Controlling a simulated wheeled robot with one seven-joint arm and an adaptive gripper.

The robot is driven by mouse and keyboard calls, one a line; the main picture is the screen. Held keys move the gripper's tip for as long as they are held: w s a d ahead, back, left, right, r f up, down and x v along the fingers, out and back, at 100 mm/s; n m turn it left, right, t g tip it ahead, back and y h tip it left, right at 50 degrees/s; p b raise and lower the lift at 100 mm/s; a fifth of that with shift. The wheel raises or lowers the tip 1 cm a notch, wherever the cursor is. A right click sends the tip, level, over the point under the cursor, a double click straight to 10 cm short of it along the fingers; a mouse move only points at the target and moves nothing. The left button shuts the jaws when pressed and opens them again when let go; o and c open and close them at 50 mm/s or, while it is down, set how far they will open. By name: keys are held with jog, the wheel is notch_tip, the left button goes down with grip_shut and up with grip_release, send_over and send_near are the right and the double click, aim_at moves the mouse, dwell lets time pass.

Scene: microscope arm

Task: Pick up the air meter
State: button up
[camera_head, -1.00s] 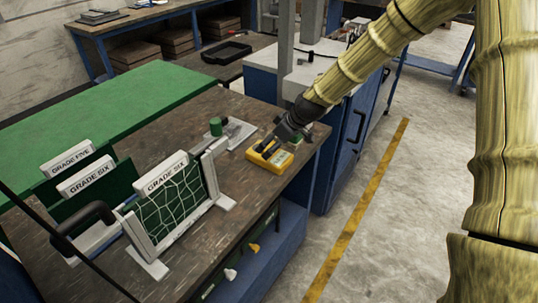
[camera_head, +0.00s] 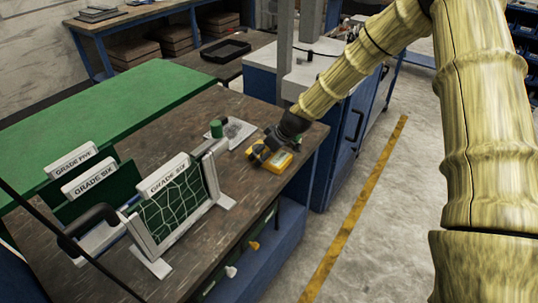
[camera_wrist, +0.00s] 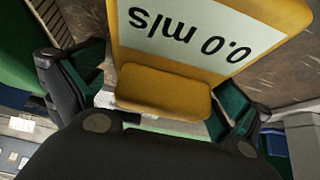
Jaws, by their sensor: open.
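The air meter is a yellow handheld block (camera_head: 275,164) lying near the right edge of the brown workbench. In the wrist view the meter (camera_wrist: 215,62) fills the upper middle, its pale display reading "0.0 m/s" upside down. My gripper (camera_head: 262,150) is low over the meter's left part in the head view. In the wrist view my gripper (camera_wrist: 160,100) is open, with one green-padded finger on each side of the meter's near yellow end. Gaps show between pads and meter; I cannot tell whether either touches. The gripper hides part of the meter in the head view.
A grey plate with a green cylinder (camera_head: 216,129) lies behind-left of the meter. A white-framed net rack (camera_head: 172,215) and "GRADE" cards (camera_head: 90,180) stand at the bench's left. A blue cabinet (camera_head: 337,135) stands behind right. Open floor lies right.

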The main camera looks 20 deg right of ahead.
jog(key=c, duration=1)
jog(key=shift+c, duration=0.7)
jog(key=shift+r, duration=0.1)
